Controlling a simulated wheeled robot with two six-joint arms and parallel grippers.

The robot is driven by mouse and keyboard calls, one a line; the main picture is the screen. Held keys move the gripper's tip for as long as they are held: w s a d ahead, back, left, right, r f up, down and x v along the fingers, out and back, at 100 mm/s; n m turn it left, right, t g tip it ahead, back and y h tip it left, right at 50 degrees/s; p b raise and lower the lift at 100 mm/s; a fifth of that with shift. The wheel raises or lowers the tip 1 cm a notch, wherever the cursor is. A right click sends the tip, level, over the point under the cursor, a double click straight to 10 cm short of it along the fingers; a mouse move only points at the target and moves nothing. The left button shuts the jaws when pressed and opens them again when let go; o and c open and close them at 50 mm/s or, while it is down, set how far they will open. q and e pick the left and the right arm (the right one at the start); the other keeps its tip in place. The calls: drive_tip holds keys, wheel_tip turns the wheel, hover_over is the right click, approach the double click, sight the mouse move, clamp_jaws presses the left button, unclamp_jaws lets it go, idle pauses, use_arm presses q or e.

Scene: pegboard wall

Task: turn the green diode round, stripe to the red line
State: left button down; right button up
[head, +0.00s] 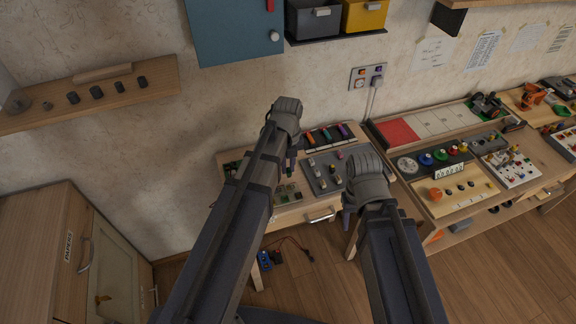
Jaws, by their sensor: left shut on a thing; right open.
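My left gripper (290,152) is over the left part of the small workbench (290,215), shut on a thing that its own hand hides. My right gripper (350,205) is over the right front of the same bench, and it is open with nothing seen between its fingers. I cannot pick out the green diode, its stripe or the red line. A grey panel (323,184) with several small pale blocks lies between the two grippers. A green circuit board (288,194) lies at the bench's front left, partly hidden by my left arm.
A dark rack with several coloured pieces (330,135) stands at the bench's back. A longer table (465,205) with trays and toys is on the right. A wooden cabinet (60,250) is at the left, below a wall shelf (95,95). Cables (290,245) lie underneath.

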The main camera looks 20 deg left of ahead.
use_arm(q)
drive_tip(key=b, duration=0.5)
hover_over(288, 188)
drive_tip(key=shift+w+f, duration=0.1)
drive_tip(key=shift+f, duration=2.6)
drive_tip(key=shift+f+b, duration=1)
drive_tip(key=shift+b, duration=0.15)
drive_tip(key=c, duration=0.8)
unclamp_jaws()
drive_tip(key=shift+o, duration=0.2)
drive_tip(key=shift+r, duration=0.2)
drive_tip(key=shift+r+p, duration=2.4)
drive_tip(key=shift+p, duration=0.25)
